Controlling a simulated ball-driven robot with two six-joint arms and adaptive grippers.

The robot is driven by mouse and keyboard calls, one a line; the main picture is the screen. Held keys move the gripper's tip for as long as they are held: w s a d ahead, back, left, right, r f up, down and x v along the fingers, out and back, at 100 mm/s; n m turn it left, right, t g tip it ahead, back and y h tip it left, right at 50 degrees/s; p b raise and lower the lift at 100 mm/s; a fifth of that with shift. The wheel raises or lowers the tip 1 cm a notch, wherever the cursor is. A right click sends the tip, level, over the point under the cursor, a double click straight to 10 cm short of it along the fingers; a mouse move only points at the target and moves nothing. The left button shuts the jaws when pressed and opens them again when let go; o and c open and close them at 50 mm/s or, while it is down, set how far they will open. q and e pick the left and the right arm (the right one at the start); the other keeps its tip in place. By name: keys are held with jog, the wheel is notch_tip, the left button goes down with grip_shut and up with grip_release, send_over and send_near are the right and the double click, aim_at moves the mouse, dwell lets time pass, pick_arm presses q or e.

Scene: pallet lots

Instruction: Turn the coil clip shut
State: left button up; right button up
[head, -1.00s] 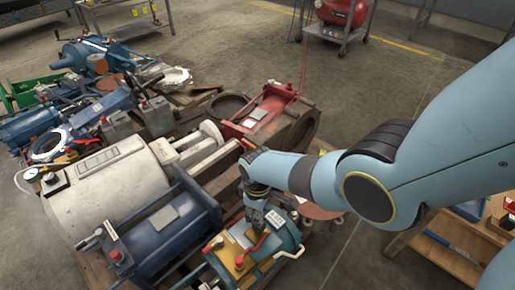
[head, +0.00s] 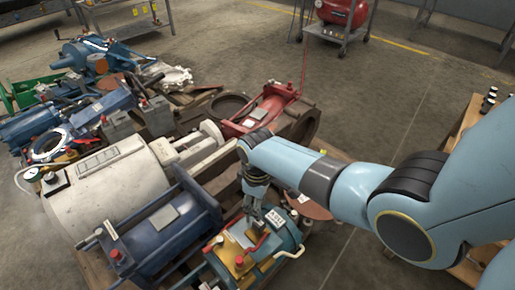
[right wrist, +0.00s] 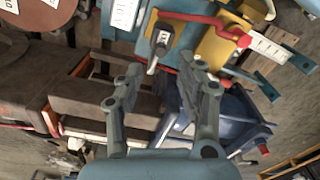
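The teal unit (head: 283,243) stands at the front of the pallet, with a yellow block (head: 238,262) and red lever (head: 257,243) on top. In the right wrist view, the red lever (right wrist: 205,18) runs across the top. A small grey clip-like piece (right wrist: 154,62) sits on a yellow plate there; I cannot tell for sure which part is the coil clip. My right gripper (head: 252,217) is above the teal unit, pointing down. In the right wrist view, its fingers (right wrist: 161,66) are apart with the grey piece showing between them, and they hold nothing. My left gripper is out of view.
A blue unit (head: 160,232) and a white cylinder (head: 105,190) stand left of the teal unit. A red unit (head: 265,110) lies behind it. A wooden bench (head: 466,122) is at the right. Open floor (head: 370,110) lies behind the arm.

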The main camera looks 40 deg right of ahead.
notch_tip(320, 180, up, 7)
dwell(0.3)
jog(key=shift+f, duration=0.15)
jog(key=s+d+f+m, duration=0.1)
jog(key=s+f, duration=0.6)
jog(key=s, duration=0.6)
jog(key=s+d+f+m+p, duration=0.1)
jog(key=s+f, duration=0.6)
jog(key=s, duration=0.7)
jog(key=s+d+f+m+h, duration=0.1)
jog(key=s+f+m, duration=0.2)
jog(key=s+f, duration=0.5)
jog(key=shift+s+d, duration=0.35)
jog(key=shift+s, duration=2.8)
